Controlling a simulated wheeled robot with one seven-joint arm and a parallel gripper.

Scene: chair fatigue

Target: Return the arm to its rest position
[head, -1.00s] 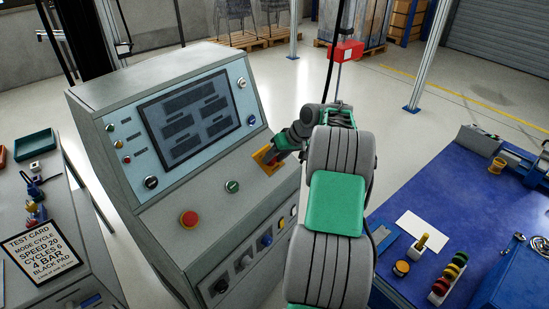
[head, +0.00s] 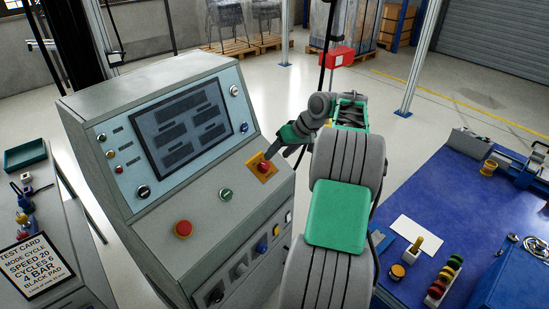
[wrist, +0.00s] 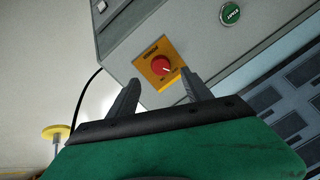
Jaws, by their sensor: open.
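My gripper (head: 282,152) hangs at the right edge of the grey control console (head: 160,230), beside a red rotary knob on a yellow plate (head: 262,168). In the wrist view my gripper (wrist: 158,88) shows two dark fingers spread apart with nothing between them. The red knob (wrist: 160,66) lies beyond the fingertips and looks apart from them. My arm, grey with green covers, reaches up from the bottom of the head view and bends left toward the console.
The console carries a screen (head: 180,132), a red button (head: 183,229) and a green start button (head: 226,194). A blue workbench (head: 450,215) with small parts stands close on the right. A test card (head: 35,266) lies on the left bench. Open floor lies behind.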

